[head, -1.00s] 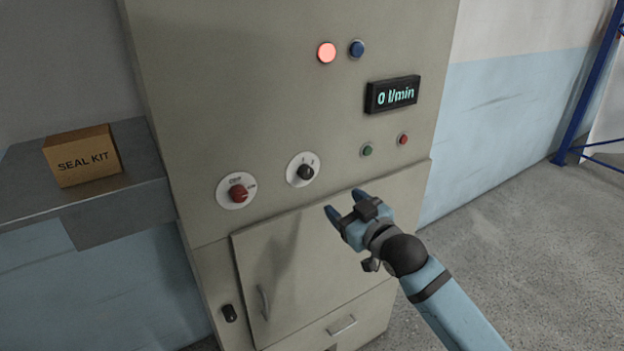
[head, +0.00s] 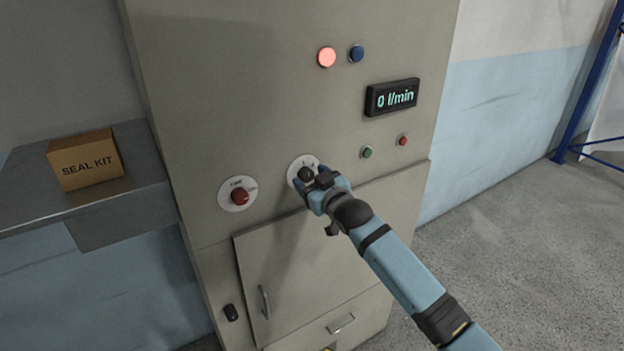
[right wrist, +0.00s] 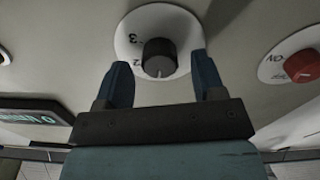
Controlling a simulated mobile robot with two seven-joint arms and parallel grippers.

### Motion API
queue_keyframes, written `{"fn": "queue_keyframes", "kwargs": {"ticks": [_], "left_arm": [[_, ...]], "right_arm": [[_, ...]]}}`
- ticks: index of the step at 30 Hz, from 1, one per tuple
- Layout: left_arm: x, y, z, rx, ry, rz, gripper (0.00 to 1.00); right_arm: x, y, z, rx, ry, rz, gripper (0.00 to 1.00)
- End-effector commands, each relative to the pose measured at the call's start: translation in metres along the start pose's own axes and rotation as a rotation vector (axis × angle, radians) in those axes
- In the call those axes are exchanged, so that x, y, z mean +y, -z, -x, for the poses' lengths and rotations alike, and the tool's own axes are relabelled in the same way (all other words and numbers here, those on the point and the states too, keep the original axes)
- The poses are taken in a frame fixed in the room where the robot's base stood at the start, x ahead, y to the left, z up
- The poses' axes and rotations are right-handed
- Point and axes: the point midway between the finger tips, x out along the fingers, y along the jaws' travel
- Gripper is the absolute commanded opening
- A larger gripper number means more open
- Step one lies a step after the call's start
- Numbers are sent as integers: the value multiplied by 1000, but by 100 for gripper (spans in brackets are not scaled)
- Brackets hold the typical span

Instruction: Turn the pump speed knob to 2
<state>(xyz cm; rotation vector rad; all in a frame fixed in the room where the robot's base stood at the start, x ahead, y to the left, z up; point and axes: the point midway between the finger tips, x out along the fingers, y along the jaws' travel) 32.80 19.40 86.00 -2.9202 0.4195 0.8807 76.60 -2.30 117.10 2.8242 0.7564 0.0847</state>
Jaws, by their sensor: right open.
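The pump speed knob is a small black knob (head: 306,173) on a white round dial plate (head: 294,166) on the cabinet front. In the right wrist view the black knob (right wrist: 160,57) sits between the fingers, with a light pointer mark at its lower edge; a 3 and a 2 show on the plate (right wrist: 128,45). My right gripper (head: 316,182) is at the knob, partly hiding the plate. In the right wrist view the right gripper (right wrist: 164,80) is open, one finger on each side of the knob, with gaps visible. My left gripper is not in view.
A red knob (head: 239,196) on its own white plate is left of the dial. A green button (head: 367,152) and red button (head: 403,140) are to the right. The display (head: 392,96) reads 0 l/min. A lit red lamp (head: 327,57) is above. A SEAL KIT box (head: 87,159) stands on the left shelf.

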Motion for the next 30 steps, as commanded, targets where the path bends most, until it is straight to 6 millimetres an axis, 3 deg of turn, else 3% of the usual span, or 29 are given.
{"fn": "queue_keyframes", "kwargs": {"ticks": [4,10,20,30], "left_arm": [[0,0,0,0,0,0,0],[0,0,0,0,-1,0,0],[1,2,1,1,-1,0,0],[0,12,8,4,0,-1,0]], "right_arm": [[0,0,0,0,0,0,60],[0,0,0,0,0,0,14],[0,0,0,0,0,-34,14],[0,1,0,0,0,-247,14]]}}
